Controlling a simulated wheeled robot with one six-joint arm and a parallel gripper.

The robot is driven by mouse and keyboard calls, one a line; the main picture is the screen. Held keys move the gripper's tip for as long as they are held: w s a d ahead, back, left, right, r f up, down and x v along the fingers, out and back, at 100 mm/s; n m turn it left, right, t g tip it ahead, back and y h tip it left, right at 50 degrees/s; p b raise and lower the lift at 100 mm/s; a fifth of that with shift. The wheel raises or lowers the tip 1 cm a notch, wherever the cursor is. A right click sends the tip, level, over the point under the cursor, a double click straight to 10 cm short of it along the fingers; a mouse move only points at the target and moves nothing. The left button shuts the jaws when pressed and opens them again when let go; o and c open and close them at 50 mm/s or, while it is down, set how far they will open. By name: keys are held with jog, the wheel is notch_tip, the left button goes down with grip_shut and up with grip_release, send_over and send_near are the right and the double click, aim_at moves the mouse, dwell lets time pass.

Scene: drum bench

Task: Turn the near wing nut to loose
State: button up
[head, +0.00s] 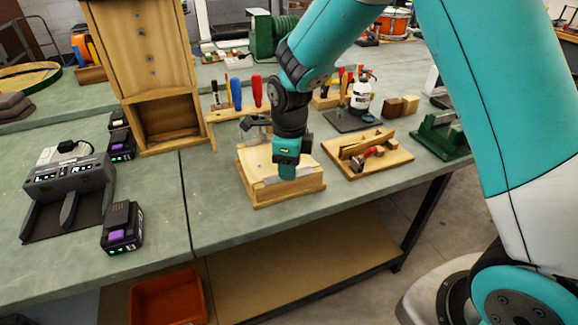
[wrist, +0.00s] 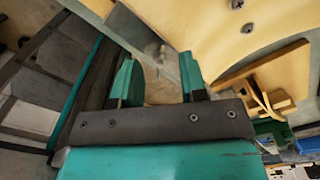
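My gripper (head: 288,174) points down over the near side of a wooden fixture (head: 291,196) in the head view. The fixture has a pale curved plate and a grey metal strip. In the wrist view, the two teal fingers of my gripper (wrist: 158,78) are apart, with a clear gap between them. A small grey metal piece (wrist: 155,52), likely the near wing nut, shows in line with that gap, just beyond the fingertips. It is blurred, so its wing angle and any contact are unclear. In the head view my gripper hides it.
A wooden tray with a red-handled tool (head: 372,153) lies right of the fixture. Upright screwdrivers (head: 257,90) stand behind. A tall wooden stand (head: 145,60), battery packs (head: 122,228) and a dark charger (head: 70,190) are left. The bench front is clear.

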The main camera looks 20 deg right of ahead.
jog(key=shift+f, duration=0.4)
jog(key=shift+c, duration=0.4)
grip_shut()
jog(key=shift+n, duration=0.3)
